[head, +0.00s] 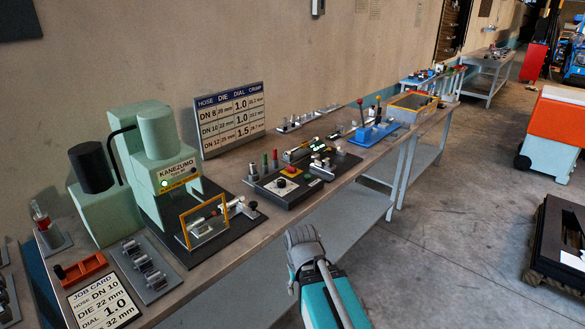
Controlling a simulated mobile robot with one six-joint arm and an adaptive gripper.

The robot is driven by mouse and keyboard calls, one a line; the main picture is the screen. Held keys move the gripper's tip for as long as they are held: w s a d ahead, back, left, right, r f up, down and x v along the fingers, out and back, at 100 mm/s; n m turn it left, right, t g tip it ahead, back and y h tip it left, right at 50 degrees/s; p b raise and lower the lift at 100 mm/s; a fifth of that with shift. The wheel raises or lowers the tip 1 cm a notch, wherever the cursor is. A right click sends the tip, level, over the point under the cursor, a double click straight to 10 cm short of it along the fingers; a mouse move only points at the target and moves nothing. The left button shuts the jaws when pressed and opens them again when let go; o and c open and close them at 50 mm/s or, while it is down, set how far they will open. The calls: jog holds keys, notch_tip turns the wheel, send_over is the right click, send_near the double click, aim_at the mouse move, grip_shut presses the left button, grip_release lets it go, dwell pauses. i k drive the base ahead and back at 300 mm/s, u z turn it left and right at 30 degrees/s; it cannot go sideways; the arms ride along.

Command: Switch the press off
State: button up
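The press (155,165) is a pale green machine labelled KANEZUMO, standing on the left part of the long bench. My teal and grey arm shows at bottom centre, before the bench. I see no gripper fingers.
The bench (345,175) runs from lower left to upper right. A die chart (232,118), a job card (103,303), a grey die rack (146,270) and a blue lever tool (371,132) stand on it. Open floor lies right of the bench; an orange-topped cart (556,120) stands beyond.

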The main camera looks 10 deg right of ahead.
aim_at(291, 169)
jog(key=u, duration=0.1)
jog(key=i, duration=1)
jog(key=z, duration=0.1)
